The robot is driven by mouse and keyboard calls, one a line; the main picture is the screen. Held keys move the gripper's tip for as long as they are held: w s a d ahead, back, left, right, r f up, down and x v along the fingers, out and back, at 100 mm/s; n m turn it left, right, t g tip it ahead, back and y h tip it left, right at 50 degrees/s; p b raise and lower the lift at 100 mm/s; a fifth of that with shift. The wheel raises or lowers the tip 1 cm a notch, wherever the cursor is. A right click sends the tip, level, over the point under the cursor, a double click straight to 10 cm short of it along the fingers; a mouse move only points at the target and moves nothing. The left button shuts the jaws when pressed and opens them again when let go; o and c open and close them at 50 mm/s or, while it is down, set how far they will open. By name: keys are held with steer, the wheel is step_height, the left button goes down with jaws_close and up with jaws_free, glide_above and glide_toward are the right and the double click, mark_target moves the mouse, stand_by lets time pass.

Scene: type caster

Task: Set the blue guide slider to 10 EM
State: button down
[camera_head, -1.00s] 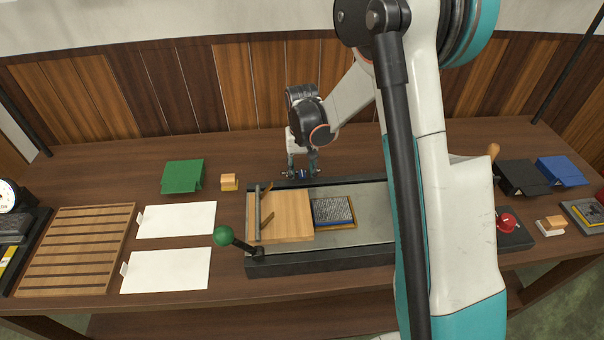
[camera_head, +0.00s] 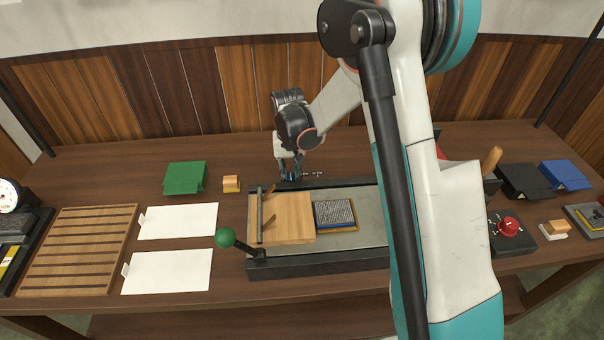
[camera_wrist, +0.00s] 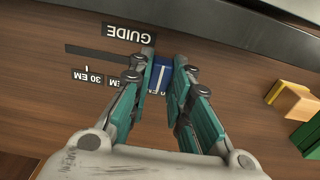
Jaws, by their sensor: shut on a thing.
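The blue guide slider (camera_wrist: 161,76) sits between my fingertips in the wrist view, with a white line on it. My gripper (camera_wrist: 159,82) is shut on it, one finger on each side. The dark slot (camera_wrist: 90,51) runs left from the slider, beside the GUIDE plate (camera_wrist: 129,34). The 30 EM label (camera_wrist: 88,77) is readable to the left. Another EM label beside it is partly hidden by a finger, and the label by the slider shows only part of its text. In the head view my gripper (camera_head: 290,174) is low at the press's back edge.
The press bed (camera_head: 365,210) carries a wooden block (camera_head: 290,225) and a type form (camera_head: 334,212). A green-knobbed lever (camera_head: 225,238) stands in front. A small wooden block (camera_head: 231,184) and a green holder (camera_head: 185,178) lie to the left of my gripper.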

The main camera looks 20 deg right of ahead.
steer(key=shift+w+a, duration=0.1)
steer(key=shift+a, duration=0.4)
steer(key=c, duration=1.5)
jaws_free()
steer(key=shift+a, duration=0.1)
step_height(320, 180, up, 12)
